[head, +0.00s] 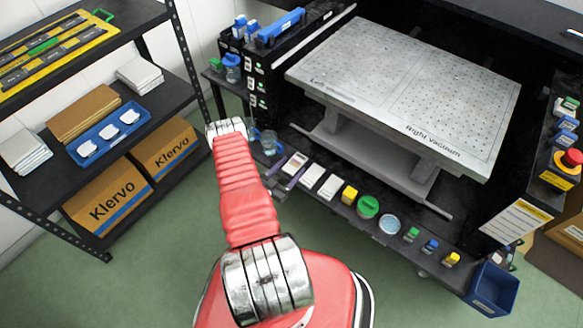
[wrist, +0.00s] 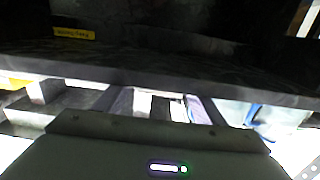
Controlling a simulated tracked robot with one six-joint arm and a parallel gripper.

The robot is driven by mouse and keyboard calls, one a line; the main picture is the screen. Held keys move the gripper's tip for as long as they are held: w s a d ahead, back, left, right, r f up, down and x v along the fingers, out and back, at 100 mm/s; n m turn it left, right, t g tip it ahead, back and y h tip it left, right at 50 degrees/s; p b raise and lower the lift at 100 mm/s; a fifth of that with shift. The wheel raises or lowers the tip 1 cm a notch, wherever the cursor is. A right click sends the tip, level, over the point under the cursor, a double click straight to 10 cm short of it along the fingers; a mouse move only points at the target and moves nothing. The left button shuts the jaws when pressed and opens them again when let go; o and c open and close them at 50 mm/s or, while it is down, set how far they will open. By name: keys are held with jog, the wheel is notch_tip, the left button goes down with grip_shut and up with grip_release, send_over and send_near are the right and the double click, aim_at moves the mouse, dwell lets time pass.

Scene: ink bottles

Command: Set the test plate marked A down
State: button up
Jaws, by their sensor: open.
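My gripper (head: 283,174) is open at the left end of the low dark shelf (head: 341,210) in the head view. The leftmost pale test plate (head: 295,164) lies at its fingertips, on or just over the shelf; I cannot tell whether it touches the shelf. No letter A is legible. In the wrist view the open gripper (wrist: 160,106) shows its two fingers apart, with pale and dark pieces between them. Two more white plates, one nearer (head: 311,175) and one farther right (head: 329,187), lie beside it.
A blue bin (head: 492,289) hangs at the right end. A perforated grey table (head: 410,85) stands above. A blue-handled jug (head: 269,142) is close behind my gripper.

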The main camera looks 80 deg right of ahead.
jog(key=shift+r, duration=0.1)
jog(key=v, duration=1.2)
jog(key=shift+w, duration=0.1)
dwell(0.8)
